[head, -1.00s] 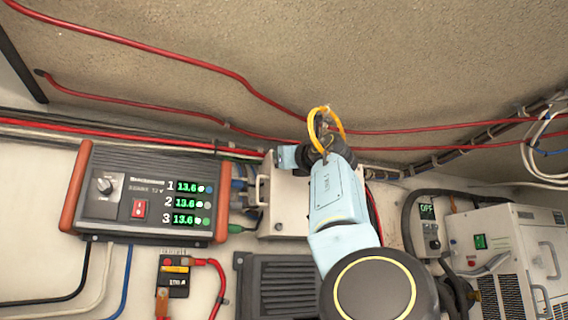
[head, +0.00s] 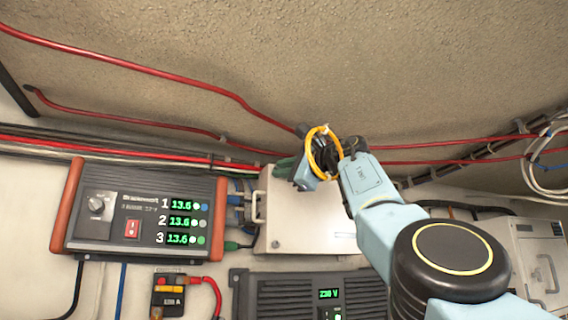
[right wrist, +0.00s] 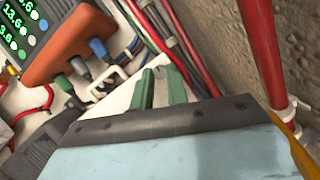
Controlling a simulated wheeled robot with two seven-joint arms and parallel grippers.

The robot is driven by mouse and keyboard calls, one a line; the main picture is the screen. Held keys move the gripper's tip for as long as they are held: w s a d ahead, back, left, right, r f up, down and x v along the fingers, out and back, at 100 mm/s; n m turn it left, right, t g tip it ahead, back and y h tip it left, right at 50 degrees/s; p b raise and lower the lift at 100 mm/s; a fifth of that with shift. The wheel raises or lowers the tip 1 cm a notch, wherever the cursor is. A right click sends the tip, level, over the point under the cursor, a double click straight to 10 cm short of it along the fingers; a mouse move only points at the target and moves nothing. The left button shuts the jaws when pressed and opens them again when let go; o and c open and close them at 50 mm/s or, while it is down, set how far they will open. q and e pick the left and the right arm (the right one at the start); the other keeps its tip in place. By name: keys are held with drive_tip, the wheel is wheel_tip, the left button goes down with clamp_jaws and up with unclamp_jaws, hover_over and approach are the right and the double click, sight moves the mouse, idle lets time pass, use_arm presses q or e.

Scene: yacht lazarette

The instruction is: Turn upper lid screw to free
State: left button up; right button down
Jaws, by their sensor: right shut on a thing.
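The white box (head: 310,218) with its lid is on the wall in the middle of the head view. My right gripper (head: 284,168) is at its upper left corner, with green fingers pointing left. In the right wrist view the two green fingers of my right gripper (right wrist: 160,86) reach over the white lid (right wrist: 124,92). A small grey piece, the upper lid screw (right wrist: 160,72), shows between the fingertips, and they are shut on it. The fingers mostly hide it, so its turn angle cannot be told. My left gripper is not in view.
A black and orange charger (head: 140,212) with green displays is left of the box. Red cables (head: 240,98) run above and behind my gripper. A dark finned unit (head: 285,296) sits below. A metal handle (head: 257,207) juts from the box's left side.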

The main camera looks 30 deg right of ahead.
drive_tip(key=shift+r+n+g+p, duration=0.25)
drive_tip(key=shift+n+p, duration=0.25)
drive_tip(key=shift+n, duration=0.5)
drive_tip(key=shift+f, duration=0.1)
drive_tip(key=c, duration=1.4)
unclamp_jaws()
drive_tip(key=shift+o, duration=0.2)
drive_tip(key=shift+f, duration=0.1)
